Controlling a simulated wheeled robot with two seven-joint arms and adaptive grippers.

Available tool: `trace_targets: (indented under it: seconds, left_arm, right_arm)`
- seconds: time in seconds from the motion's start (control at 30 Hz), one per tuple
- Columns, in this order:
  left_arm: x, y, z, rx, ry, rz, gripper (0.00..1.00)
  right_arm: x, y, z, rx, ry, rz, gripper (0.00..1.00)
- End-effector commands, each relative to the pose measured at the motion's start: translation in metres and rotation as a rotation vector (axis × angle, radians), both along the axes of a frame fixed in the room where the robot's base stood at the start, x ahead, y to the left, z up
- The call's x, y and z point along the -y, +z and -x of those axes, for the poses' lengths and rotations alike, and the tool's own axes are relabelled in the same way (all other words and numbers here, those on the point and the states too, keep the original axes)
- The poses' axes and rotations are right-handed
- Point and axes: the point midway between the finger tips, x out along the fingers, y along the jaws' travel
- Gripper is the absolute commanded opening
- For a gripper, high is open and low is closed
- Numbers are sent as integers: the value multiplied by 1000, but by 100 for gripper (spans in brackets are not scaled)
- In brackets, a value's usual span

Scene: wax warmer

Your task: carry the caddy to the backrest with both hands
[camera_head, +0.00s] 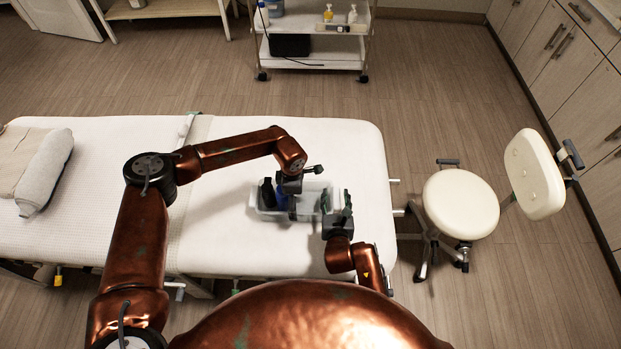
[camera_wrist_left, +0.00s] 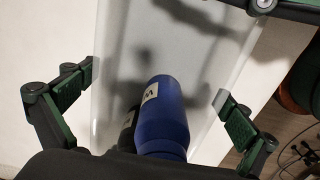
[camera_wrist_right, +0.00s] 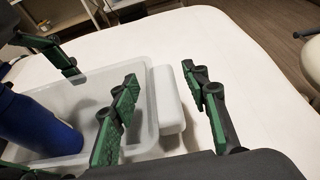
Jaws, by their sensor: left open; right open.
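The caddy (camera_head: 313,204) is a clear, open bin on the white bed, holding a blue bottle (camera_wrist_left: 162,112) and a black bottle (camera_head: 267,191). My left gripper (camera_head: 291,202) is open above the caddy's left part, over the bottles. In the left wrist view its fingers are spread toward the two long walls; contact cannot be told. My right gripper (camera_wrist_right: 165,100) is open at the right end. The backrest seems to be the bed's left section (camera_head: 110,150), past a seam.
A rolled towel (camera_head: 46,172) lies at the bed's far left. A wheeled stool (camera_head: 460,204) stands right of the bed, and a white trolley (camera_head: 315,53) stands behind it. The bed between the caddy and towel is clear, though my left arm crosses above.

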Motion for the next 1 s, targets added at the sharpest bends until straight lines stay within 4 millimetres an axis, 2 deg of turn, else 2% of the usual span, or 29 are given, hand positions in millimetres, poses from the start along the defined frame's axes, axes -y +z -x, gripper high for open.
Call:
trace_targets:
  seconds: [0.13, 0.27, 0.5, 0.7, 0.87, 1.0]
  left_arm:
    - [0, 6, -1, 2, 1, 1, 100]
    - [1, 23, -1, 3, 1, 3, 100]
    - [0, 73, 0, 4, 0, 1, 100]
    - [0, 105, 2, 1, 0, 1, 100]
    - [0, 118, 3, -1, 0, -1, 100]
    - [0, 120, 3, -1, 0, 0, 100]
  right_arm:
    - [0, 0, 0, -1, 0, 0, 42]
    - [0, -1, 0, -1, 0, 0, 42]
    - [0, 0, 0, -1, 0, 0, 42]
    - [0, -1, 0, -1, 0, 0, 42]
    - [0, 0, 1, -1, 0, 0, 42]
    - [0, 3, 11, -1, 1, 1, 42]
